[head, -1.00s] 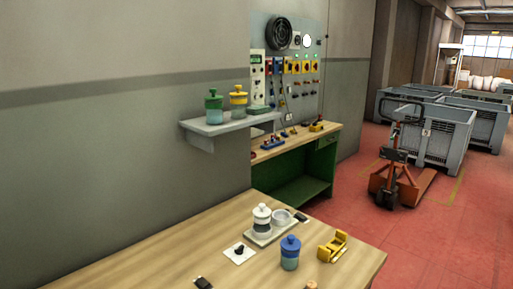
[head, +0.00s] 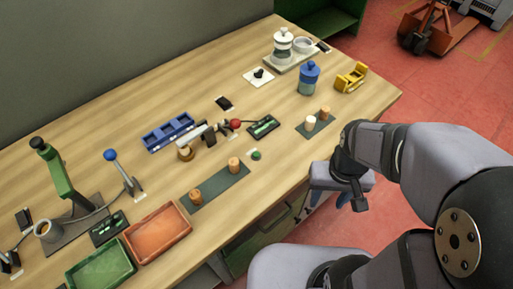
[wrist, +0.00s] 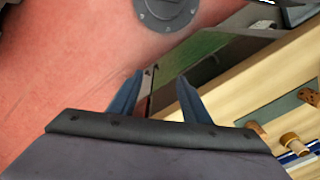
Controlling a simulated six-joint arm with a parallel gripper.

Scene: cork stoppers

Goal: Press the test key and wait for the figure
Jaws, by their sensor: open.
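A second device with a green display (head: 109,229) lies at the left. I cannot tell for sure which part is the test key. My gripper (head: 328,199) hangs off the bench's front edge, right of the button and clear of it. In the wrist view its two blue fingers (wrist: 160,76) are apart, with nothing between them.
Cork stoppers stand on a near dark mat (head: 217,188) and a right one (head: 315,123). An orange tray (head: 158,233), a green tray (head: 100,268) and a green lever press (head: 60,180) stand left. A blue jar (head: 309,78) and yellow holder (head: 351,78) stand back right.

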